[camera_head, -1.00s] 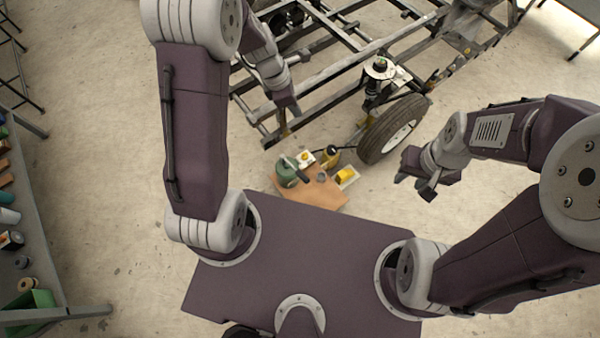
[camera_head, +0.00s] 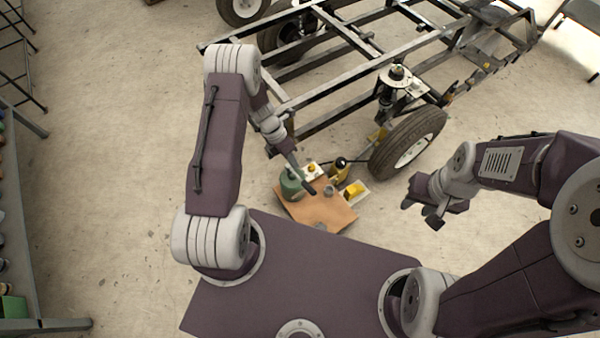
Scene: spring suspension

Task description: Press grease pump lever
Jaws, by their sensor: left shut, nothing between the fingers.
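The green grease pump (camera_head: 290,186) stands on the left part of a tan board on the floor. Its dark lever (camera_head: 309,189) slants down to the right over the board. My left gripper (camera_head: 297,163) is shut and empty, pointing down at the pump's top from behind. Its tip overlaps the upper end of the lever in the picture, and I cannot tell whether they touch. My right gripper (camera_head: 424,213) is open and empty, off to the right of the board.
The tan board (camera_head: 325,213) also carries a yellow-and-black container (camera_head: 340,171), a yellow block on a white tray (camera_head: 354,190) and a small grey cup (camera_head: 328,191). A wheel (camera_head: 408,143) and the metal frame (camera_head: 330,118) stand just behind. Open floor lies left.

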